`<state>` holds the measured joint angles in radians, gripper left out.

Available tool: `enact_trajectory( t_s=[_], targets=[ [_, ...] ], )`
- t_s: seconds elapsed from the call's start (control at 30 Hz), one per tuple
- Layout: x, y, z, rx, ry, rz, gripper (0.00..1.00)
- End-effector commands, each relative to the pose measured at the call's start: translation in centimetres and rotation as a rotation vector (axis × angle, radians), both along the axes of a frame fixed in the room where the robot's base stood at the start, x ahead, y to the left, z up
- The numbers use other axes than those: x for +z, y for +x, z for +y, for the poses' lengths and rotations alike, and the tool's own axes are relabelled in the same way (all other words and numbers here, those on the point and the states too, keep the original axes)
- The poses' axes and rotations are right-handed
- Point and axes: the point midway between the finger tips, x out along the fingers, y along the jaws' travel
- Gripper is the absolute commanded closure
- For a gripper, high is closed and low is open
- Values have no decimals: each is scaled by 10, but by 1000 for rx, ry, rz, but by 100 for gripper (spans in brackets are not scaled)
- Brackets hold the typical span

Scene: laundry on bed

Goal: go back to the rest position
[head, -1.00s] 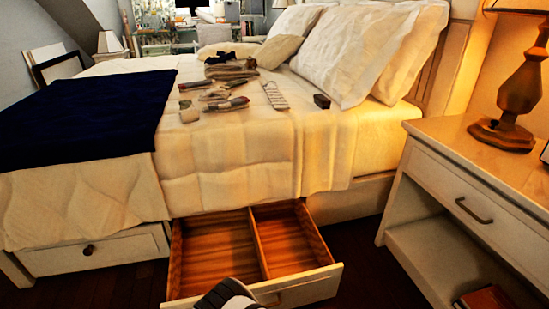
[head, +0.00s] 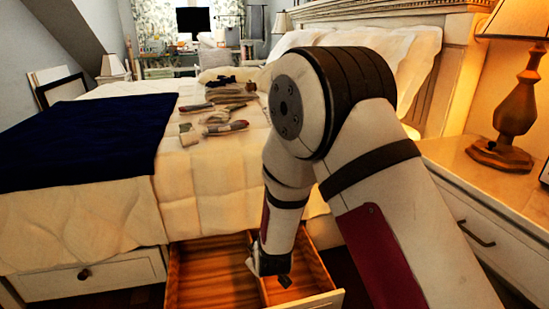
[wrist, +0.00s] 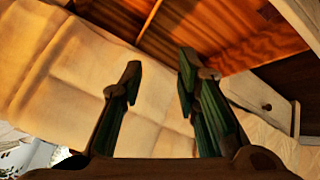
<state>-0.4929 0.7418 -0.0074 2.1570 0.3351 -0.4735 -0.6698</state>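My gripper is open and empty in the wrist view (wrist: 160,70), its two dark green fingers well apart with nothing between them. In the head view my arm rises large at the right and bends down towards the open bed drawer (head: 208,275). The arm's end is over or in the drawer's right compartment; I cannot tell how high. The fingers themselves are not clear there. In the wrist view the drawer's wooden inside (wrist: 235,35) lies beyond the fingertips, with pale bedding behind them.
The bed carries a dark blue blanket (head: 85,140) and several small items near folded cloth (head: 230,95). A nightstand (head: 455,165) with a lamp (head: 515,110) stands at the right. My arm hides part of the bed, pillows and drawer.

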Motion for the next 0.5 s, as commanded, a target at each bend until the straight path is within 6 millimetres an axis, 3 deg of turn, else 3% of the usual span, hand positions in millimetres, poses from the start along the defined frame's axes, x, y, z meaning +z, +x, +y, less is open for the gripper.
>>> enact_trajectory(
  t_s=[0.03, 0.27, 0.5],
  targets=[
    [23, -1, -7, -23, 25, 22, 71],
    [101, -32, -44, -120, 109, 167, 71],
    [171, -90, -91, -231, 161, 309, 71]
  ],
)
